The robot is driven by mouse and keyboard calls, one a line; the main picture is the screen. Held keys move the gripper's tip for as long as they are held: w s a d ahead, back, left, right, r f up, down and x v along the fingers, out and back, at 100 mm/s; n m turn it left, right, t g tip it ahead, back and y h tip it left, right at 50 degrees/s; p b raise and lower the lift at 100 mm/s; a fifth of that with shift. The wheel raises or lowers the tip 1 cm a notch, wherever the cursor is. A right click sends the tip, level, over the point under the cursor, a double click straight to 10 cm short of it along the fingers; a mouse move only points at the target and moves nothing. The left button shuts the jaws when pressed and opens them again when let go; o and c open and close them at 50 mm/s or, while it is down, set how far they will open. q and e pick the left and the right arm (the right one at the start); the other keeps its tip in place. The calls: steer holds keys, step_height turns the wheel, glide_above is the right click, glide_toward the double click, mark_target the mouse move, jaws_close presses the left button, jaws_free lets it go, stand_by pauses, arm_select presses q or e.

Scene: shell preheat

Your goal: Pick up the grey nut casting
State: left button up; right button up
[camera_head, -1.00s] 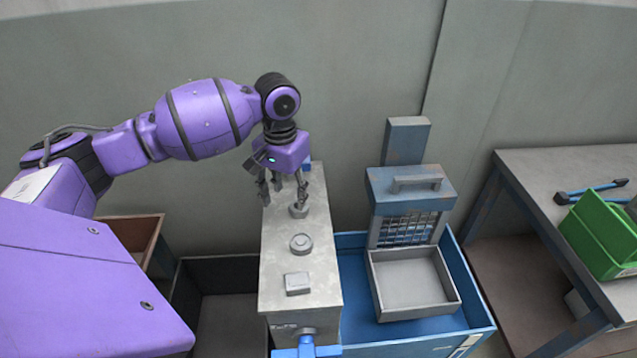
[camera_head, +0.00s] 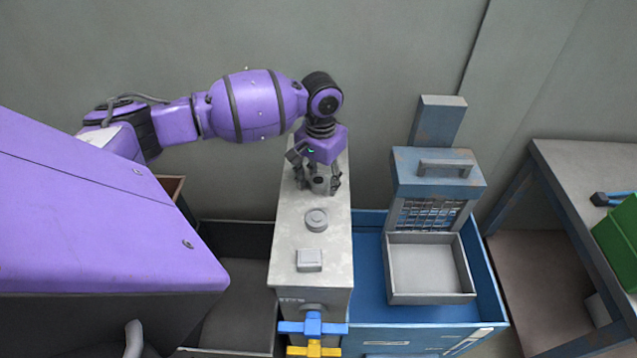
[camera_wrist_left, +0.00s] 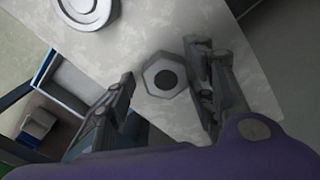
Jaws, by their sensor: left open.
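The grey nut casting (camera_head: 320,187) stands on the far end of the narrow grey bench top (camera_head: 283,240). In the left wrist view it is a hexagonal nut (camera_wrist_left: 179,93) with a dark round hole. My left gripper (camera_head: 318,183) is open and pointing down at the nut. Its two fingers are on either side of the nut, and the left wrist view shows gaps between fingers (camera_wrist_left: 162,85) and nut. My right gripper is not in view.
A round grey casting (camera_head: 316,219) and a square one (camera_head: 309,260) lie nearer on the same bench top. To the right, a blue machine (camera_head: 437,172) with a grille has an empty grey tray (camera_head: 430,297) before it. Blue and yellow handles are at the bench's front.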

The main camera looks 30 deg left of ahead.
arm_select(q)
steer(key=shift+r, duration=0.2)
steer(key=c, duration=1.2)
